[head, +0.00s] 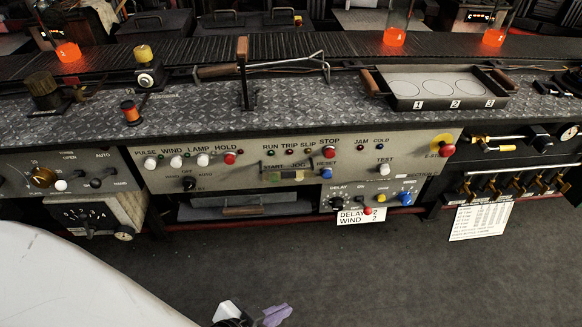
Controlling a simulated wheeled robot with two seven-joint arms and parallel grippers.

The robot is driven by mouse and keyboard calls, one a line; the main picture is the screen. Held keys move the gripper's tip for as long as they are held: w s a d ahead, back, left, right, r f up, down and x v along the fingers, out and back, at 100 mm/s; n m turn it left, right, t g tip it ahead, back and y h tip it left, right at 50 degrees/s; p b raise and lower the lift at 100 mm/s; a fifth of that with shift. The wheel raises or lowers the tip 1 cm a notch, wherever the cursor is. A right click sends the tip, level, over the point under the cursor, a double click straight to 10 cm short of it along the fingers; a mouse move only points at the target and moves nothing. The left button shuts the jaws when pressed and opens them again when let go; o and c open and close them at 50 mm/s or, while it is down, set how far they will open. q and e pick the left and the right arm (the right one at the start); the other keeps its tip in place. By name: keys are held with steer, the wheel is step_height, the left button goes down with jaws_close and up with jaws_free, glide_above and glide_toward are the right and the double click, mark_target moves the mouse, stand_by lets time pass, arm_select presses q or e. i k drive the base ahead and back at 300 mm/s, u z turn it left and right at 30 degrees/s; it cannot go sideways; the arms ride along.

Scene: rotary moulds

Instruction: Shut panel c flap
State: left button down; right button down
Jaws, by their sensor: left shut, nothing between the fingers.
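The wide beige control panel (360,150) runs along the front of the bench, with rows of knobs, lamps and buttons. I can read no panel letter, so I cannot tell which part is panel c. Around START and JOG there is a small framed area (288,167) that may be a flap; its position is unclear. Below the panel, a grey board with a wooden handle (245,211) sits in a dark recess. My left gripper (275,316) is low at the bottom edge, shut and empty, apart from the panel, above the floor. My right gripper is out of view.
A dark conveyor (300,45) carries glowing jars behind. A white label (360,217) hangs below the panel. The floor (370,270) is clear.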

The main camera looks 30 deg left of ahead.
mark_target(286, 173)
steer(key=z, duration=1.85)
steer(key=i, duration=0.85)
steer(key=u, duration=3.05)
